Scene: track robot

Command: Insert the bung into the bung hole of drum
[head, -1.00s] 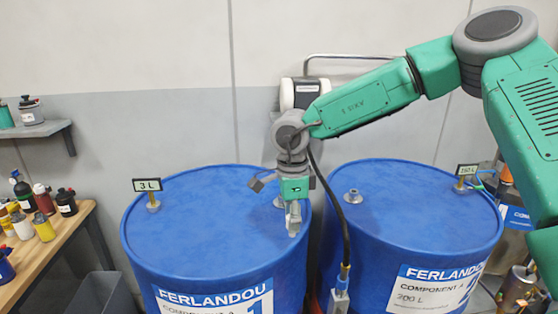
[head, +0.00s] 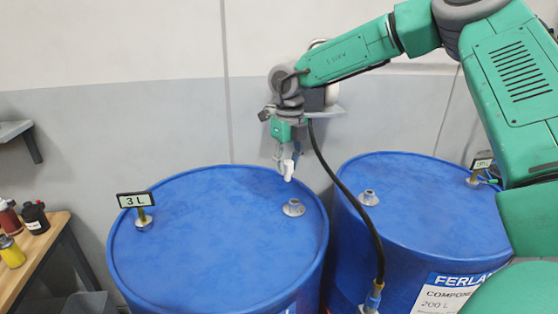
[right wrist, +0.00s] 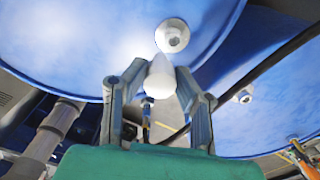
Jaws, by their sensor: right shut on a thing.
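A blue drum (head: 215,240) stands at the left in the head view, with a raised bung hole (head: 293,208) on the right part of its lid. The hole also shows in the right wrist view (right wrist: 172,36). My right gripper (head: 286,165) is shut on a white, tapered bung (head: 289,170), held above and a little behind the hole, apart from it. In the right wrist view the bung (right wrist: 161,78) sits between the two fingers (right wrist: 158,90), its narrow end toward the hole. My left gripper is not in view.
A second blue drum (head: 420,210) stands at the right with its own fitting (head: 369,198). A "3 L" sign (head: 135,200) rises from the left drum's lid. A bench with bottles (head: 35,217) is at the left.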

